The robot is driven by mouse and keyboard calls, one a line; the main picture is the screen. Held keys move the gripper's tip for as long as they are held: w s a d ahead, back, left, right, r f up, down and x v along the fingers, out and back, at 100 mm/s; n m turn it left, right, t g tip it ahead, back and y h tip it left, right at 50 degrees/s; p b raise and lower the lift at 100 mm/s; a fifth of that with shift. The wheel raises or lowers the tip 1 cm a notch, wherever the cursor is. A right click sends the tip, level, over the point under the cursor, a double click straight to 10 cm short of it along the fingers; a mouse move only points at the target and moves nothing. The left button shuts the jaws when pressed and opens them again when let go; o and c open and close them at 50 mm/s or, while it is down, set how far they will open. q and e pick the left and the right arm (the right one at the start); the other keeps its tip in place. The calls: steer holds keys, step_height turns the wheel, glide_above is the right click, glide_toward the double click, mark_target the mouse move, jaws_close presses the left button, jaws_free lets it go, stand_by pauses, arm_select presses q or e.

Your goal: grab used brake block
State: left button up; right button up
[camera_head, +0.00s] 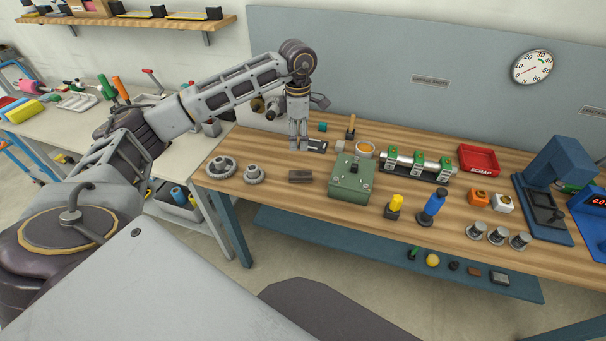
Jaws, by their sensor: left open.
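A small dark grey-brown block (300,176), which looks like the used brake block, lies on the wooden workbench (262,199) near its left front edge. It sits between the gears and the green box. My left gripper (299,145) points down above the bench, beyond the block in the picture. It is open, with nothing visible between its fingers. A dark flat piece (317,146) with a light mark lies just right of the fingertips, partly hidden by them. My right gripper is out of view.
Beyond are a shaft assembly (418,166), a red scrap tray (478,160) and a blue press (556,180). The strip in front of the block is clear.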

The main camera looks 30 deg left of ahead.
arm_select(q)
steer(key=shift+f+b, duration=0.4)
steer(key=shift+f, duration=0.15)
stand_by(0.4)
glide_above(300, 174)
steer(key=f, duration=0.8)
steer(key=shift+w+a+f, duration=0.2)
steer(key=shift+w+a, duration=0.05)
steer(key=shift+a, duration=0.05)
steer(key=shift+f, duration=0.1)
steer(key=shift+s+d+f+p, duration=0.15)
steer(key=shift+f+p, duration=0.1)
steer(key=shift+f, duration=0.7)
steer(key=shift+d+f+p, duration=0.15)
steer(key=shift+f+p, duration=0.1)
steer(key=shift+f, duration=1.35)
